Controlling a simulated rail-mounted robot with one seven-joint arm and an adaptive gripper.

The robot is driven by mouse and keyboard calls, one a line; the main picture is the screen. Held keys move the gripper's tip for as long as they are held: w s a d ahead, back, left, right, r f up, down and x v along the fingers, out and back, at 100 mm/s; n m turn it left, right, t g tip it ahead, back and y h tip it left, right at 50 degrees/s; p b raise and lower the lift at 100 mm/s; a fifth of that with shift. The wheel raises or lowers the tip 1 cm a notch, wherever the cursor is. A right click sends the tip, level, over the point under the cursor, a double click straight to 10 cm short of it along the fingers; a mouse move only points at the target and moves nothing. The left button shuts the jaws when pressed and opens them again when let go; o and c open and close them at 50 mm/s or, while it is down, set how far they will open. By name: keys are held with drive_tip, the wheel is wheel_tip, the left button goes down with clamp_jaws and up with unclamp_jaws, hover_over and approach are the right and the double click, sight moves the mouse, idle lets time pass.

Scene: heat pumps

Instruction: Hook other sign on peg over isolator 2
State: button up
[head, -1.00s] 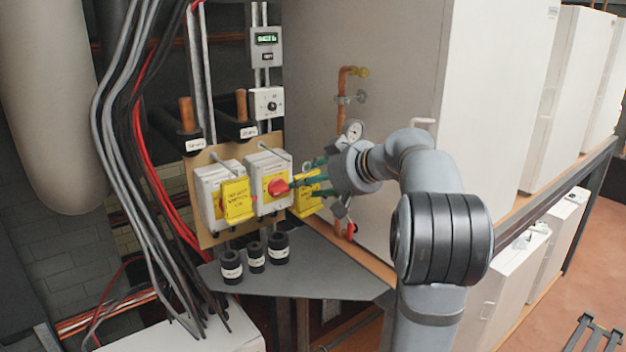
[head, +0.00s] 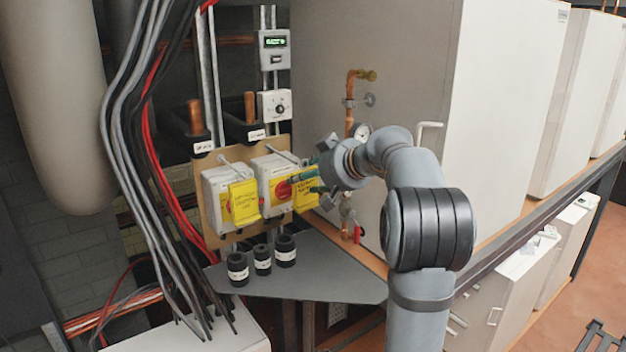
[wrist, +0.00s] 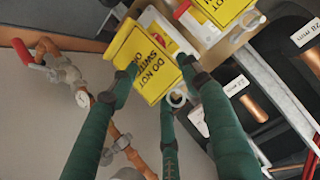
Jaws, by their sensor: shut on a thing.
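My gripper (head: 308,183), with green fingers, is shut on a yellow "DO NOT SWITCH ON" sign (head: 306,194). The sign is held at the right edge of the right isolator (head: 272,198), a white box with a red knob. It shows tilted between the fingers in the wrist view (wrist: 145,60). A grey peg (head: 282,154) sticks out above the right isolator, and the held sign is below and right of it. Another yellow sign (head: 245,200) hangs in front of the left isolator (head: 216,190). I cannot read the isolators' numbers.
Copper pipe with a gauge and red-handled valve (head: 357,233) stands close right of my gripper. Lagged pipes (head: 200,145) rise above the board. Black labelled pipe stubs (head: 262,258) stand below it on a grey shelf (head: 320,285). Cables hang at the left.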

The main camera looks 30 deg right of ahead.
drive_tip(key=shift+w+a+f, duration=0.1)
drive_tip(key=shift+w+a, duration=0.05)
drive_tip(key=shift+w, duration=0.85)
drive_tip(key=shift+w+a+f, duration=0.1)
drive_tip(key=shift+w+a, duration=0.05)
drive_tip(key=shift+w, duration=0.8)
drive_tip(key=shift+x, duration=0.75)
drive_tip(key=shift+d+f, duration=0.1)
drive_tip(key=shift+f, duration=0.05)
drive_tip(key=o, duration=1.7)
drive_tip(key=shift+s, duration=0.1)
drive_tip(key=v, duration=1.2)
